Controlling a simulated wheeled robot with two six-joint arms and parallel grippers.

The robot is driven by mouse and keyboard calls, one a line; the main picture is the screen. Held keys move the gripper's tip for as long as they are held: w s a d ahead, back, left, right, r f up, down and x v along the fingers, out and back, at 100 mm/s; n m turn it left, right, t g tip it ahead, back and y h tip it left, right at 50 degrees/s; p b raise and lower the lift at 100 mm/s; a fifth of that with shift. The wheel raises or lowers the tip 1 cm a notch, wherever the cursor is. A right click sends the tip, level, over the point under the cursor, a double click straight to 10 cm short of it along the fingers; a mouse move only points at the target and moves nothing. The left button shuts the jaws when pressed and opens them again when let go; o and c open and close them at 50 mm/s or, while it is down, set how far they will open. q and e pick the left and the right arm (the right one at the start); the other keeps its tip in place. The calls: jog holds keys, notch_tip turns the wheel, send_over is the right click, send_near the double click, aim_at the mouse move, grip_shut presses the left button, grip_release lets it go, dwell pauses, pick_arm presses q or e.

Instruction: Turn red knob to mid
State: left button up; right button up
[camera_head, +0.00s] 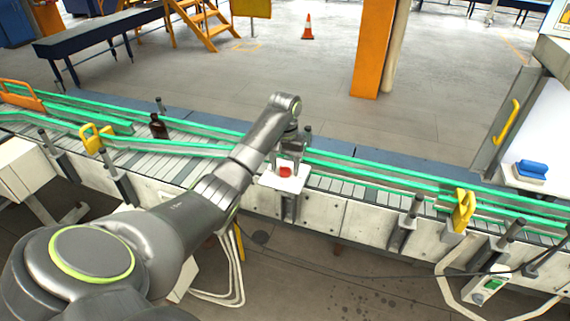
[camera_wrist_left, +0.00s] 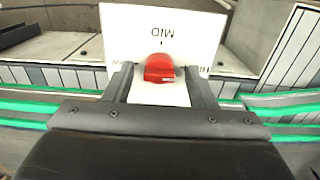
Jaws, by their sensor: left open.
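The red knob (camera_head: 285,171) sits on a white panel (camera_head: 283,184) at the near side of the conveyor. In the left wrist view the knob (camera_wrist_left: 160,68) is in front of the panel (camera_wrist_left: 125,30), which reads MID, upside down, above it. Labels at the panel's left and right edges are partly hidden by the fingers. A small pale mark shows at the knob's lower right; I cannot tell its setting. My left gripper (camera_head: 287,158) is open, with one finger on each side of the knob in the wrist view (camera_wrist_left: 161,80). Contact cannot be told. My right gripper is out of view.
The conveyor with green rails (camera_head: 375,175) runs across behind the panel. A brown bottle (camera_head: 158,126) stands on it at the left. Yellow brackets (camera_head: 463,210) rise at the rails. An orange post (camera_head: 372,50) and open floor lie beyond.

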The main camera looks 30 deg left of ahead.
pick_arm(q)
jog(key=c, duration=0.9)
jog(key=shift+c, duration=0.3)
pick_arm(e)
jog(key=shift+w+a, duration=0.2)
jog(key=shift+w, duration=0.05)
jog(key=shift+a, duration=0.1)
pick_arm(q)
jog(key=shift+n, duration=0.3)
jog(key=n, duration=1.4)
jog(key=shift+n, duration=1.6)
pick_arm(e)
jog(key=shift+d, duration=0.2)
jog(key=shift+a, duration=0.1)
